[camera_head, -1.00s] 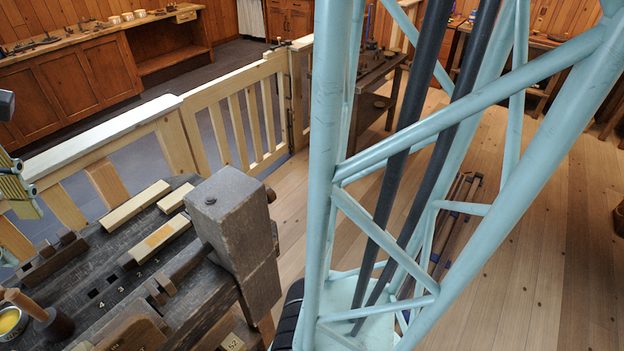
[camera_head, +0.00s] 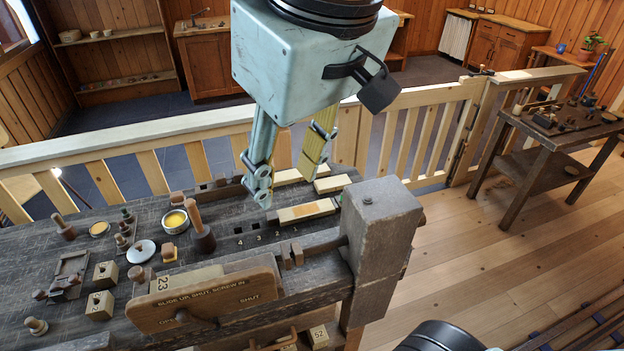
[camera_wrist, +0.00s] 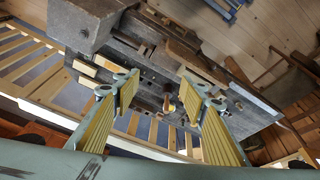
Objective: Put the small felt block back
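Three pale blocks lie at the back of the workbench by the vise: a long one (camera_head: 290,176), a shorter one (camera_head: 332,184) and one with an orange-tan patch on top (camera_head: 307,211). I cannot tell for sure which, if any, is the felt block. My gripper (camera_head: 287,187) hangs over the back of the bench near these blocks, its fingers spread, partly hiding the long one. In the wrist view my gripper (camera_wrist: 160,80) is open with nothing between its yellow-padded fingers, and pale blocks (camera_wrist: 83,68) show beyond the left finger.
A big grey vise block (camera_head: 380,235) stands at the bench's right end. A dark-based wooden-handled tool (camera_head: 201,230) and a yellow-filled tin (camera_head: 176,221) stand left of the gripper. Several holed blocks (camera_head: 100,305) lie further left. A fence (camera_head: 215,122) runs behind the bench.

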